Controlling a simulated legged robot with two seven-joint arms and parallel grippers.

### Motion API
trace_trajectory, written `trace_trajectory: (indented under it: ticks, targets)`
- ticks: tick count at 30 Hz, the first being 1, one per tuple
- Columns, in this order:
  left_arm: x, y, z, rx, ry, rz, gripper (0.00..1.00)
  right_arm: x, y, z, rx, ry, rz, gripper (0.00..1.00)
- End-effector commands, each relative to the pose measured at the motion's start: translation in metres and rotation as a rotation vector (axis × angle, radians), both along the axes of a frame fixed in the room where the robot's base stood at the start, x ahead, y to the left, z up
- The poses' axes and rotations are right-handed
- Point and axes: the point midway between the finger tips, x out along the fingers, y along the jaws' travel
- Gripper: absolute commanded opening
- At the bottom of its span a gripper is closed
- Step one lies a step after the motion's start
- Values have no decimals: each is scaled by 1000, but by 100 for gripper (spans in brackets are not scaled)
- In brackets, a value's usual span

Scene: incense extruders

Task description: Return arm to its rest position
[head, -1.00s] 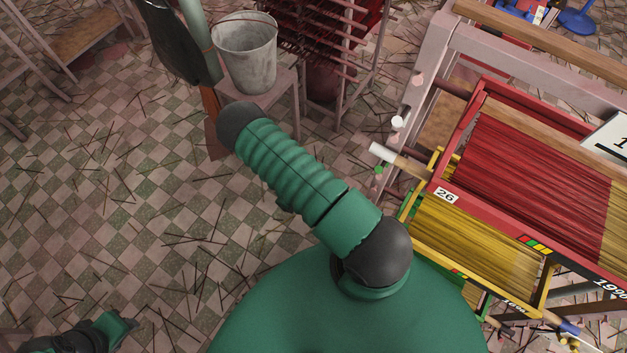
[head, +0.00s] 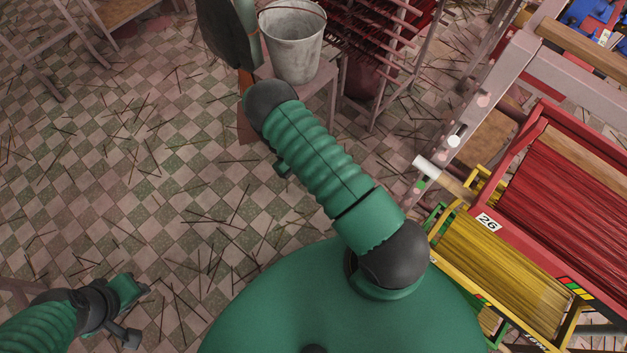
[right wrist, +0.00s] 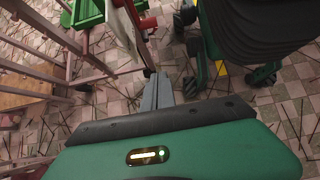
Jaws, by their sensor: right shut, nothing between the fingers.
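My right arm (head: 330,155) is green and ribbed. It reaches from its dark shoulder joint up and left to a dark joint beside the white bucket; its gripper cannot be made out in the head view. In the right wrist view my right gripper (right wrist: 157,88) shows as grey fingers closed together, with nothing between them, over the tiled floor. Part of my left arm comes in at the lower left of the head view, over bare floor. Its end, with the left gripper (head: 135,290), is small, and its fingers are unclear.
Loose sticks litter the tiled floor (head: 150,180), which is open at left.

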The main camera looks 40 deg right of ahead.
Motion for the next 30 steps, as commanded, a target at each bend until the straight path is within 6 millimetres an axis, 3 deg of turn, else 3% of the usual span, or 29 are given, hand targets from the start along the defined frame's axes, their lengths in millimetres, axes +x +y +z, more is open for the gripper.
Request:
trace_trajectory:
  ticks: [11,14,20,24,30]
  targets:
    - [0,0,0,0,0,0,36,4,2,7,-1,-24,-3,0]
    - [0,0,1,0,0,0,36,19,11,34,-3,-121,-13,0]
    - [0,0,0,0,0,0,36,38,50,125,0,-454,-44,0]
    - [0,0,0,0,0,0,36,31,74,173,10,-655,-56,0]
    - [0,0,0,0,0,0,36,10,97,215,26,-866,-65,0]
